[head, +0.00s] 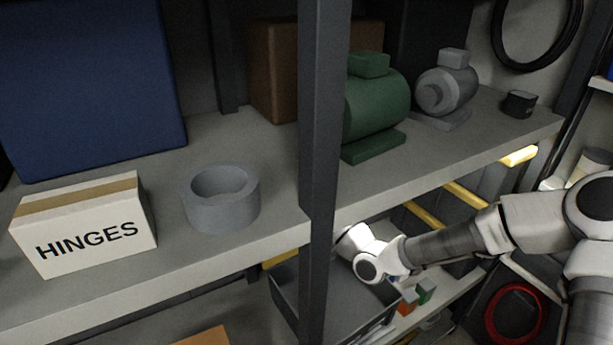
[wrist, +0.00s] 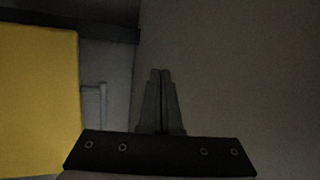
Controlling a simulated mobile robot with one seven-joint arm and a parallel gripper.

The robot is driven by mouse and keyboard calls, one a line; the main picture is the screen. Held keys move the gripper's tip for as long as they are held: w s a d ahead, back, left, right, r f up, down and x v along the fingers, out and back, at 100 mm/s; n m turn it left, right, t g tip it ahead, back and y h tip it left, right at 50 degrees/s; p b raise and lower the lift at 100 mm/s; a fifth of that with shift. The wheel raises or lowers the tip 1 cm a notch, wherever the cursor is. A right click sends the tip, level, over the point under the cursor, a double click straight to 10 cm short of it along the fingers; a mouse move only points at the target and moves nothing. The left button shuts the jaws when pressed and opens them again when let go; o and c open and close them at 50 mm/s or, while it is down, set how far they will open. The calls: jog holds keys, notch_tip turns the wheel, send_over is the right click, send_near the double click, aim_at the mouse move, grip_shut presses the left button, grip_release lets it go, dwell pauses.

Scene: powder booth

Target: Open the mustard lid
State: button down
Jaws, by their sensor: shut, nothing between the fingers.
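In the wrist view a flat mustard-yellow panel (wrist: 38,100) fills the left side; I cannot tell whether it is the lid or how it is hinged. My gripper (wrist: 161,72) is shut and empty, to the right of the panel and apart from it in the picture. In the head view my arm reaches under the grey shelf, and the fingers are hidden. Yellow shows there as a piece (head: 280,258) left of the post and as narrow bars (head: 425,215) right of my wrist. Which of these belongs to the lid is unclear.
The grey shelf (head: 270,262) and a dark upright post (head: 320,130) stand close to my arm. A plain grey-brown surface (wrist: 245,70) fills the wrist view's right.

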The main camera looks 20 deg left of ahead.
jog(key=w+d+f+m+t+h, duration=0.35)
jog(key=d+f, duration=0.55)
jog(key=f, duration=0.4)
jog(key=d+r+x, duration=0.1)
jog(key=r+x, duration=0.1)
jog(key=x, duration=1.1)
jog(key=shift+w+a+r+y, duration=0.15)
jog(key=shift+a+r+y, duration=0.05)
jog(key=shift+r+y, duration=0.15)
